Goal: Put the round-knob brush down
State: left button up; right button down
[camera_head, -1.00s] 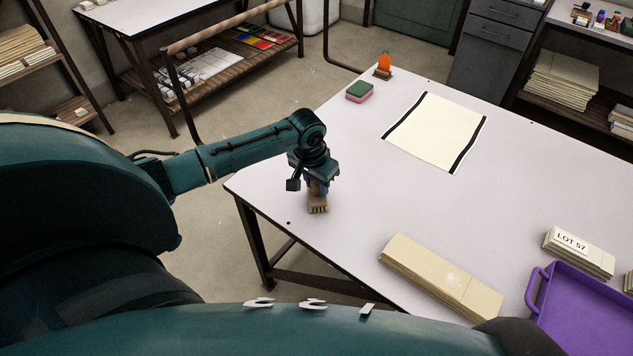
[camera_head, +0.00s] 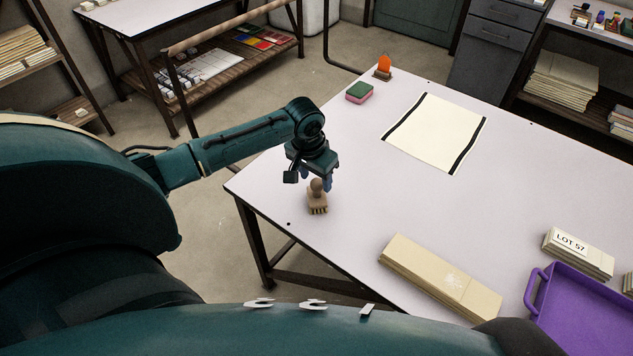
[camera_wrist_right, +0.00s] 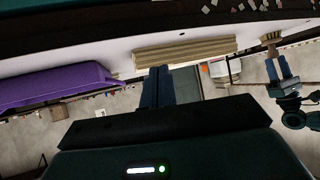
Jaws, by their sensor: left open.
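The round-knob brush (camera_head: 317,205) stands on the white table (camera_head: 350,215) near its left corner, bristles down and wooden knob up. My left gripper (camera_head: 316,180) is directly above it, open, with its blue fingertips around or just above the knob; the exact gap is too small to tell. In the right wrist view the brush (camera_wrist_right: 271,39) shows at the upper right beside my left gripper (camera_wrist_right: 278,68). My right gripper (camera_wrist_right: 157,86) shows only in that view, its blue fingers together with nothing seen between them.
A cream cloth with black edges (camera_head: 435,132) lies flat farther back. A green-and-pink sponge (camera_head: 359,92) and an orange item (camera_head: 384,63) are behind. A cardboard stack (camera_head: 440,278), a LOT 57 stack (camera_head: 578,252) and a purple tray (camera_head: 590,310) are at front right.

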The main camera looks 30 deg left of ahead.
aim_at(312, 200)
pick_arm(q)
notch_tip(312, 200, up, 8)
jog(key=s, duration=0.1)
jog(key=s+d+f+t+h, duration=0.1)
jog(key=s+d+f, duration=0.1)
jog(key=d+f, duration=0.1)
jog(key=s+d+f+m+t+h, duration=0.1)
jog(key=s+d+f, duration=0.1)
jog(key=d+f, duration=0.2)
jog(key=s+d+f+m+t+h, duration=0.1)
jog(key=s+d+f, duration=0.1)
jog(key=d+f, duration=0.2)
jog(key=shift+s+d+t+h, duration=0.15)
jog(key=shift+d+t+h, duration=0.15)
jog(key=shift+d, duration=0.85)
jog(key=s+d+t+p, duration=0.1)
jog(key=s+d+t, duration=0.2)
jog(key=s, duration=0.8)
jog(key=shift+s+f+t, duration=0.25)
jog(key=shift+f+t, duration=0.05)
jog(key=shift+t, duration=0.8)
pick_arm(e)
jog(key=shift+s+d+f, duration=0.1)
jog(key=shift+s+d, duration=0.05)
jog(key=shift+d, duration=0.15)
pick_arm(q)
jog(key=shift+o, duration=0.3)
